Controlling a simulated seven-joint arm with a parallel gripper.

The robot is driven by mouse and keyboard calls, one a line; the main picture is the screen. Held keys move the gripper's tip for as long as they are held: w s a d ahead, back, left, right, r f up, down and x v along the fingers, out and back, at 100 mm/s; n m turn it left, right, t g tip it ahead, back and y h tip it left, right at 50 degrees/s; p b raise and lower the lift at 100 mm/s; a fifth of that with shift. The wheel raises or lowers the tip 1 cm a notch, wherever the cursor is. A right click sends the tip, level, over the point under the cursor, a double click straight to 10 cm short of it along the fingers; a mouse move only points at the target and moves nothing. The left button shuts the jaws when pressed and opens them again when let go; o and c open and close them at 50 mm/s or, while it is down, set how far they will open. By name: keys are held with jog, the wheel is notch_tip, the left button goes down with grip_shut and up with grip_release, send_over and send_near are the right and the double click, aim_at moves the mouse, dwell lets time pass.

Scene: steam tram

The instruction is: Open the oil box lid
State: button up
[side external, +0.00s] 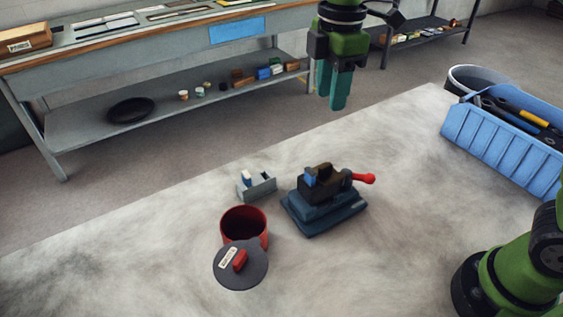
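A red round container (258,217), which looks like the oil box, stands on the pale table with its dark inside showing at the top. A dark grey round lid (257,277) with a red handle (240,261) and a small white label is off to the container's front side, overlapping its lower front in the view. I cannot tell whether the lid leans on the container, is joined to it or lies on the table. My gripper (333,100) points down, high and well apart from both, toward the back. Its teal fingers overlap from this side, so their gap is unclear.
A dark blue vise-like device (322,217) with a red-knobbed lever (364,178) stands right of the container. A small grey holder (260,190) is behind the container. A blue tool crate (500,150) is at the right. The table's left and front are clear.

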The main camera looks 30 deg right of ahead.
aim_at(326, 165)
jog(key=f, duration=0.5)
jog(key=f+n, duration=0.1)
jog(key=f, duration=0.4)
jog(key=f+n, duration=0.1)
jog(key=f, duration=0.5)
jog(key=shift+s+d, duration=0.1)
jog(key=shift+s, duration=0.25)
jog(key=shift+c, duration=0.4)
grip_shut()
